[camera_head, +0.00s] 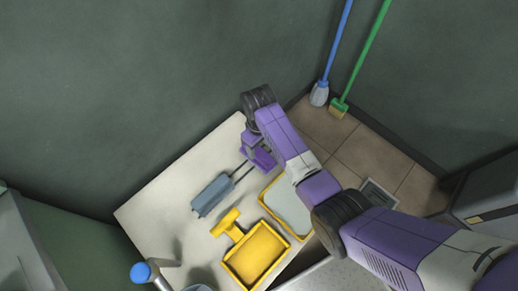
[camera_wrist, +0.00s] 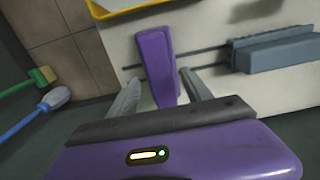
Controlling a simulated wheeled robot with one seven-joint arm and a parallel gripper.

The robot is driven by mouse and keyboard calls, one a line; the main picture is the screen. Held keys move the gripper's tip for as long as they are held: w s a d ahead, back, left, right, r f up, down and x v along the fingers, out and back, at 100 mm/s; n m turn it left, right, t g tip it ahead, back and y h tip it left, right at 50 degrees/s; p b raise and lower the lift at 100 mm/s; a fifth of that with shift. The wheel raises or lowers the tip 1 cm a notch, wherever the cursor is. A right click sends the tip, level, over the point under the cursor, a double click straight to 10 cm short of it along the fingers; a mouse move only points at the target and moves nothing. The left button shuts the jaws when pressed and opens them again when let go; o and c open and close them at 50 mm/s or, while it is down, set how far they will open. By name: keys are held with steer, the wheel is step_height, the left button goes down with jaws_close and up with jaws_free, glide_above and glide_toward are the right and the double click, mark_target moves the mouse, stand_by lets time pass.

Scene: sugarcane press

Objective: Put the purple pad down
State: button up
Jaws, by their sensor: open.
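The purple pad (camera_wrist: 154,55) is a flat, upright-looking slab in the wrist view, over the pale table top. Its lower end lies between the two grey fingers of my gripper (camera_wrist: 159,78). The fingers are spread, with a visible gap at least on the right side, so my gripper is open around the pad and not clamped on it. In the head view the pad (camera_head: 263,158) shows partly beside my gripper, near the table's upper right edge. I cannot tell whether the pad's underside touches the table fully.
A blue-grey block (camera_head: 212,195) with two dark rods lies on the table (camera_head: 165,200), its rods reaching toward the pad. A yellow-rimmed tray (camera_head: 264,203) and a yellow scoop-like box (camera_head: 228,260) are nearby. A blue broom (camera_head: 319,94) and green brush (camera_head: 340,107) stand in the corner.

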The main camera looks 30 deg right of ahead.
mark_target(259, 151)
step_height(259, 151, up, 8)
steer(key=p, duration=0.1)
steer(key=s+f+t, duration=0.1)
steer(key=s+f, duration=0.1)
steer(key=s, duration=0.2)
steer(key=s+f+t, duration=0.2)
steer(key=s+f, duration=0.1)
steer(key=s, duration=0.1)
steer(key=s+a+f+m+t, duration=0.1)
steer(key=s+f, duration=0.2)
steer(key=s, duration=0.1)
steer(key=shift+s+f+t, duration=0.1)
steer(key=shift+f+t, duration=0.15)
steer(key=shift+t, duration=0.15)
steer(key=s+r+m+t, duration=0.2)
steer(key=s+r+t, duration=0.4)
steer(key=s+r, duration=0.9)
steer(key=s+r+t, duration=0.2)
steer(key=s+r, duration=0.1)
steer(key=r, duration=0.4)
steer(key=s+r+t, duration=0.2)
steer(key=s+r, duration=0.2)
steer(key=r, duration=0.4)
steer(key=shift+d+m, duration=0.3)
steer(key=shift+d, duration=0.15)
steer(key=shift+s+r, duration=0.1)
